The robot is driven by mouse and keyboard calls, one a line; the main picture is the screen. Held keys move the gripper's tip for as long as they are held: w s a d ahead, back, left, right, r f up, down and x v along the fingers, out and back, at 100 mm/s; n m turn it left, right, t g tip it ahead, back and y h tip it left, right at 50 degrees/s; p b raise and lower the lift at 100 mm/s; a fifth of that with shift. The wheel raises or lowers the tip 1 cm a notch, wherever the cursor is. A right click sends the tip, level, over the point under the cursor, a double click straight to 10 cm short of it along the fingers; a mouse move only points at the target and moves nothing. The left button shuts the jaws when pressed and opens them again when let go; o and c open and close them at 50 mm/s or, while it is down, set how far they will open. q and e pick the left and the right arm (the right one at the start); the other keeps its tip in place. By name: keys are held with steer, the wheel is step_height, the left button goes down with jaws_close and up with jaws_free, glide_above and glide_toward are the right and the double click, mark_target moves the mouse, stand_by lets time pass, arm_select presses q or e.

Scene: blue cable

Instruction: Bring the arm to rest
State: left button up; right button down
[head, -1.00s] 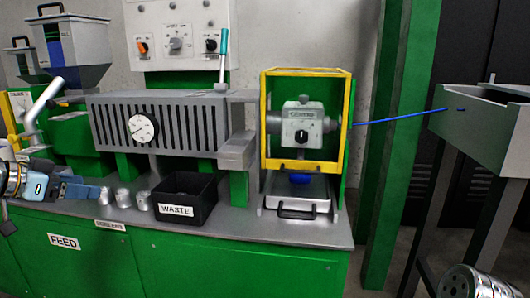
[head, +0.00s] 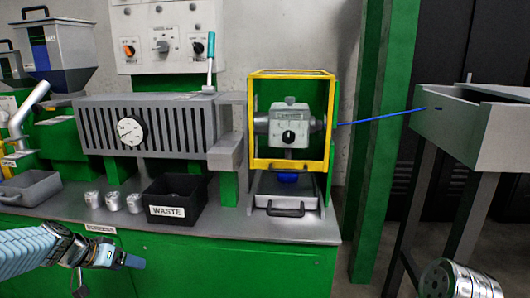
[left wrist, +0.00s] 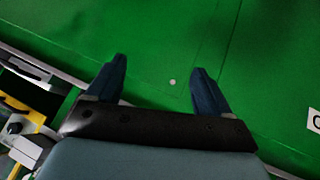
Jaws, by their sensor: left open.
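My left gripper (head: 134,262) is at the lower left of the head view, in front of the green cabinet and below the bench top. Its fingers point right. In the left wrist view its two dark blue fingers (left wrist: 158,65) stand wide apart with nothing between them, facing the green cabinet front (left wrist: 160,35). The left arm (head: 30,250) comes in from the left edge. My right gripper does not show. The blue cable (head: 380,118) runs from the yellow-framed unit (head: 290,73) to the grey trough (head: 485,130) at the right.
The grey bench top (head: 285,225) carries a grey tray (head: 42,190), several small metal cylinders (head: 112,201) and a black WASTE bin (head: 180,195). A green post (head: 375,150) stands right of the bench. A metal cylinder (head: 462,281) shows at the bottom right.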

arm_select(q)
steer(key=s+d+f+n+g, duration=0.1)
steer(key=s+d+f+g, duration=0.1)
steer(key=s+d+f, duration=0.5)
steer(key=s+d+f+g+p, duration=0.15)
steer(key=d+f, duration=0.45)
steer(key=f, duration=0.6)
steer(key=s+d+f+n+g, duration=0.1)
steer(key=s+d+f+g, duration=0.1)
steer(key=s+d+f, duration=1.05)
steer(key=s+d, duration=0.1)
steer(key=s, duration=0.2)
steer(key=shift+s+d+f+n+g, duration=0.15)
steer(key=shift+s+d+n+g, duration=0.05)
steer(key=shift+n+g, duration=0.15)
steer(key=shift+a, duration=0.1)
